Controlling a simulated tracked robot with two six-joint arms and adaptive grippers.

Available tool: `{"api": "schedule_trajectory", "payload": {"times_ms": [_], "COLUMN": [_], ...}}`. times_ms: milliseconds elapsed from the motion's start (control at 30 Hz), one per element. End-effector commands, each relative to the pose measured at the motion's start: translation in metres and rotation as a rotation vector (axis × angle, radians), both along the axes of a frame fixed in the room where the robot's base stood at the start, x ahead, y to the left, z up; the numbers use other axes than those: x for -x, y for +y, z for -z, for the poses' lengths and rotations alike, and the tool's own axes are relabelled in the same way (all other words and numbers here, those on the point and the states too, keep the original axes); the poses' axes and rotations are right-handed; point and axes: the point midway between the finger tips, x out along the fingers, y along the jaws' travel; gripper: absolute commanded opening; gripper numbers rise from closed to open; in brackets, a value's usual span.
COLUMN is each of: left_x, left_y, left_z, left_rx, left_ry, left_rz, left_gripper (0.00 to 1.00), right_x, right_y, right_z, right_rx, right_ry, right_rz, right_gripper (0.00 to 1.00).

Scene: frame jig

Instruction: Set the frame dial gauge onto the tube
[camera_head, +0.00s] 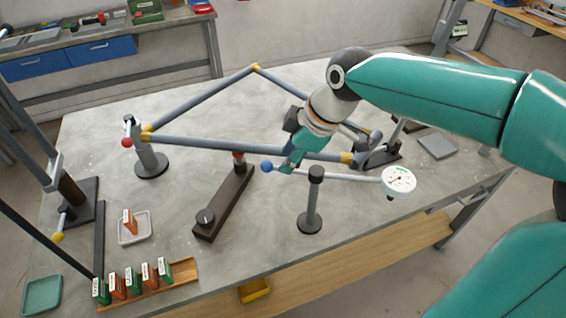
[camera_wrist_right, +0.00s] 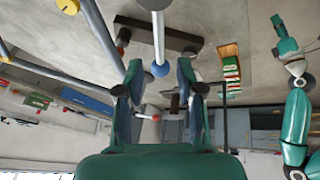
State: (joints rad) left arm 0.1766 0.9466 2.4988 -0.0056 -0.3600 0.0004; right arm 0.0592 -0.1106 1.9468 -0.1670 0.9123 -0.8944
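The dial gauge has a white round dial (camera_head: 398,180) at right and a thin pale rod (camera_head: 350,178) ending in a blue ball (camera_head: 267,167). The grey front tube (camera_head: 215,145) of the frame runs just behind the rod. My right gripper (camera_head: 288,167) is over the rod near the blue ball. In the right wrist view its fingers (camera_wrist_right: 160,82) are apart, with the blue ball (camera_wrist_right: 160,70) in line with the gap; I see no finger closed on the rod.
A post with a black top (camera_head: 316,174) overlaps the gauge rod; contact is unclear. A dark bar fixture (camera_head: 224,203), a grey post with a red ball (camera_head: 150,158), a small tray (camera_head: 135,237) and a rack of boxes (camera_head: 184,266) stand on the table.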

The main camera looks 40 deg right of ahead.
Motion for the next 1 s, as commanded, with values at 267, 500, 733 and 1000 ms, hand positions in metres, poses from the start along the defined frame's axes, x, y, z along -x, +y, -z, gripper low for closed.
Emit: {"api": "schedule_trajectory", "payload": {"times_ms": [267, 500, 733, 1000], "left_x": [0.000, 0.000, 0.000, 0.000], "left_y": [0.000, 0.000, 0.000, 0.000], "left_z": [-0.002, -0.002, -0.002, -0.002], "left_rx": [0.000, 0.000, 0.000, 0.000], "left_ry": [0.000, 0.000, 0.000, 0.000], "left_rz": [0.000, 0.000, 0.000, 0.000], "left_gripper": [0.40, 0.40, 0.40, 0.40], "right_x": [-0.013, -0.016, -0.015, -0.015], "right_y": [0.006, 0.006, 0.006, 0.006], "right_z": [0.033, 0.038, 0.038, 0.038], "right_rx": [0.000, 0.000, 0.000, 0.000], "right_ry": [0.002, -0.001, 0.000, -0.001], "right_rz": [0.001, 0.001, 0.002, 0.003], "right_gripper": [0.37, 0.37, 0.24, 0.00]}}
